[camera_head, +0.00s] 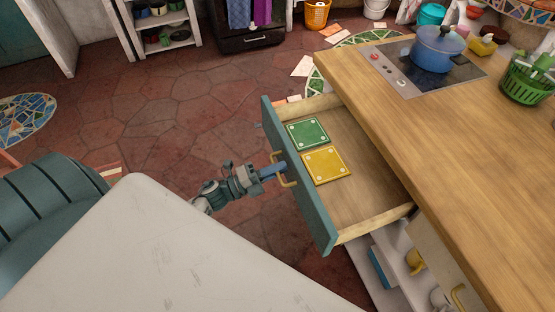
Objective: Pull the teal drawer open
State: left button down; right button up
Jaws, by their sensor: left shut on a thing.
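The teal drawer (322,222) stands pulled well out from under the wooden counter, to the left of it. Its teal front faces left and carries a yellow handle (288,183). My left gripper (276,173) is shut on the handle, its fingers at the drawer front. Inside the drawer lie a green square (307,132) and a yellow square (326,165), side by side on the wooden bottom. The rest of the drawer bottom is bare. My right gripper is not in the view.
The wooden counter (440,150) holds a blue pot (437,50) on a cooktop (405,75) and a green basket (527,82). Below the drawer is a shelf with a yellow cup (414,261). A teal chair (50,215) stands at the left. The stone floor left of the drawer is mostly clear.

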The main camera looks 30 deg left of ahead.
pick_arm(q)
jog(key=c, duration=1.9)
grip_release()
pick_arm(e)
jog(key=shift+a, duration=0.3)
